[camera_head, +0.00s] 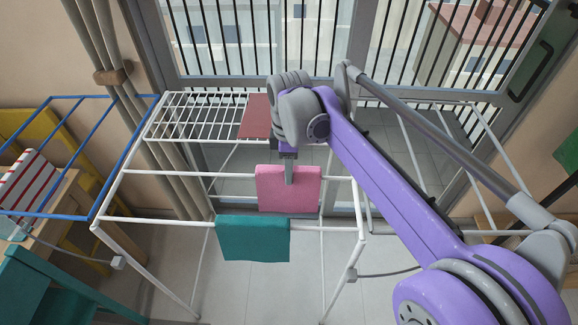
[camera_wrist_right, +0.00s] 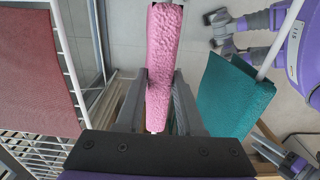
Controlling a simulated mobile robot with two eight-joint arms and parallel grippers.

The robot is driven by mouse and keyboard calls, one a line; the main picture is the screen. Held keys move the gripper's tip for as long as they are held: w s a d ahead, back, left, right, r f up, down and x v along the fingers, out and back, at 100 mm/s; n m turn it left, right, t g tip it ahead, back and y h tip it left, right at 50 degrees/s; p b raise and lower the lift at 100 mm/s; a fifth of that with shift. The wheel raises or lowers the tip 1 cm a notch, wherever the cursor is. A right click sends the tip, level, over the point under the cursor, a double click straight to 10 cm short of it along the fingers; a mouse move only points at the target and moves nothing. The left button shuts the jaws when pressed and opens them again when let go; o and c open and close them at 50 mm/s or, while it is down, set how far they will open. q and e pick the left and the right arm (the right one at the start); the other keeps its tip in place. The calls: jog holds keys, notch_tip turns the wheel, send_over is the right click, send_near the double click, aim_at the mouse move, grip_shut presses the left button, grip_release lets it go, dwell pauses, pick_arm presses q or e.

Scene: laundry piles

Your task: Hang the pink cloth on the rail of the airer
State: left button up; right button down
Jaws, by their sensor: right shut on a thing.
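The pink cloth (camera_head: 289,198) is at the middle white rail (camera_head: 190,174) of the airer, with rail showing on both sides of it. Its top fold lies slightly above the rail line, and its front hangs down below. My right gripper (camera_head: 290,178) reaches down onto it from above and is shut on it. In the right wrist view the pink cloth (camera_wrist_right: 164,50) is a narrow folded strip between the two fingers (camera_wrist_right: 158,95). Whether the fold rests on the rail is hidden. My left gripper is not seen in the head view.
A teal cloth (camera_head: 253,239) hangs on the front rail. A red cloth (camera_head: 256,118) lies on the white rack behind. A blue frame (camera_head: 52,216) and a striped cloth (camera_head: 27,183) are at the left. The middle rail left of the pink cloth is bare.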

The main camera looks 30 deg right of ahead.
jog(key=shift+c, duration=2.2)
grip_release()
notch_tip(320, 180, up, 11)
jog(key=p, duration=0.1)
jog(key=shift+f, duration=0.15)
